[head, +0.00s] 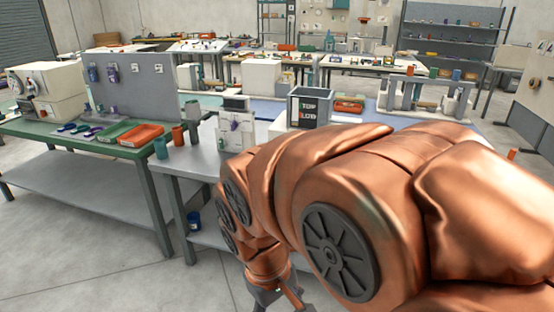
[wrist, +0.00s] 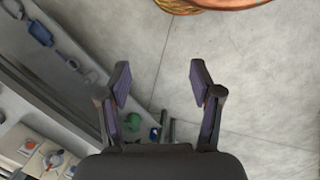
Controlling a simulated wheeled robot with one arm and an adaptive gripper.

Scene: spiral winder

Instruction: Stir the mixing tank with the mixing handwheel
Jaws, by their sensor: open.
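My gripper (wrist: 160,82) is open and empty in the wrist view, its two dark fingers wide apart over bare concrete floor. In the head view only part of it shows at the bottom edge (head: 276,297), low in front of the benches. I cannot make out the mixing handwheel or mixing tank for certain in either view. A grey open-topped box with black and white label plates (head: 311,108) stands on the bench behind my arm. My copper arm hides much of the bench on the right.
A green-topped bench (head: 60,128) with green and orange trays (head: 140,134) stands at left. A grey bench (head: 188,160) with small cups adjoins it. A blue container (head: 194,221) sits low under it. Open floor (head: 100,265) lies in front.

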